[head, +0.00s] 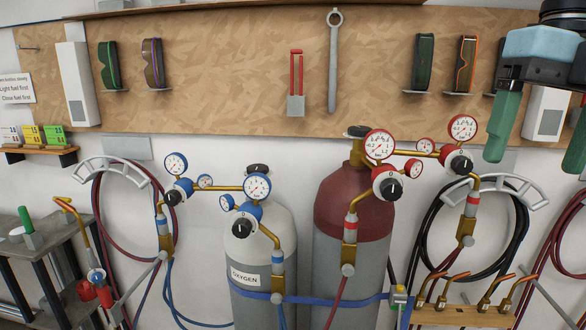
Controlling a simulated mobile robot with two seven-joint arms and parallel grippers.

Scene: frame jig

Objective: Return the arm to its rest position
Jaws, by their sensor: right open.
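My right gripper (536,148) is at the upper right, with its two green fingers spread apart and nothing between them. It hangs in front of the wooden wall board, and its right finger is cut off by the picture's edge. My right arm's blue and black parts come in from the top right corner. My left arm and left gripper do not show.
An oxygen cylinder (262,265) and a red-topped cylinder (352,240) with gauges stand at the centre. The board (230,75) carries goggles and tools. A black hose coil (440,230) and a torch rack (455,316) are below my gripper. A dark bench (50,245) is left.

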